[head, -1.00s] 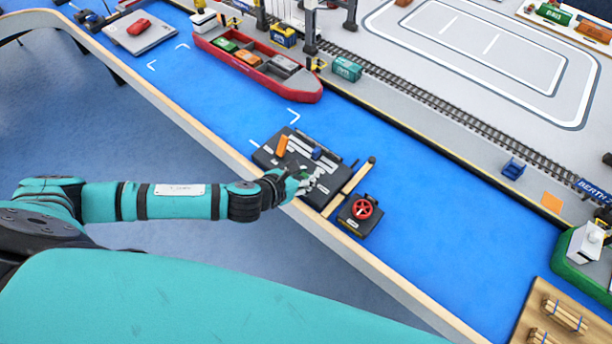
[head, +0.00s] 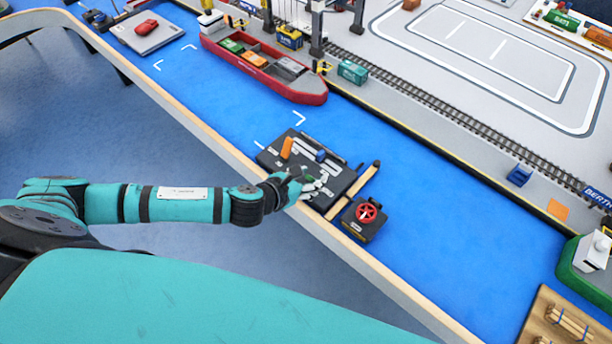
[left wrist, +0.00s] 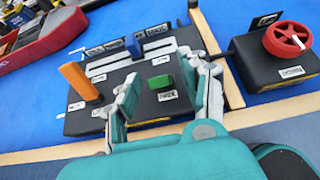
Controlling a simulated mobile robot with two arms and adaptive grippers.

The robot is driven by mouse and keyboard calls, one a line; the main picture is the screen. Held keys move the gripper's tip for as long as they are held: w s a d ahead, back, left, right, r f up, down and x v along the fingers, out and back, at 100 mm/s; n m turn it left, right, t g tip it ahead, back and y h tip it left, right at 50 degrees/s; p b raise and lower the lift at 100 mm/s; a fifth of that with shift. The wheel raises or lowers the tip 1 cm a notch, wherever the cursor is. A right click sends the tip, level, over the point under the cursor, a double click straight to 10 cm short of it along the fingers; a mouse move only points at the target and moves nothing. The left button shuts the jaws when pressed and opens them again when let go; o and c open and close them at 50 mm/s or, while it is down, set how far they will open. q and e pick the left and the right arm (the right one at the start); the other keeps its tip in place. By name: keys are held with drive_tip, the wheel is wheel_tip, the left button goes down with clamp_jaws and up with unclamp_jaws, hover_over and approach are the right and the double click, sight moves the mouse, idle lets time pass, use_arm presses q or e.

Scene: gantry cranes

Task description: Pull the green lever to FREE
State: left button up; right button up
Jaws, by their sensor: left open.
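The green lever (left wrist: 161,82) stands on a dark control panel (left wrist: 85,122), in its slot near the front edge. It also shows small in the head view (head: 309,179), partly covered by my gripper. My left gripper (left wrist: 165,95) is open, with one finger on each side of the green lever. I cannot tell whether either finger touches it. In the head view my left gripper (head: 312,187) is over the panel's near side. A label lies in front of the lever, too small to read surely. My right gripper is not in view.
An orange lever (left wrist: 78,80) and a blue lever (left wrist: 133,46) stand on the same panel. A black box with a red wheel (head: 366,213) is to the right, past a wooden strip. A red ship (head: 270,70) lies beyond. Blue surface is free at right.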

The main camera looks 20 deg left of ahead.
use_arm(q)
drive_tip(key=v, duration=1.2)
idle(2.0)
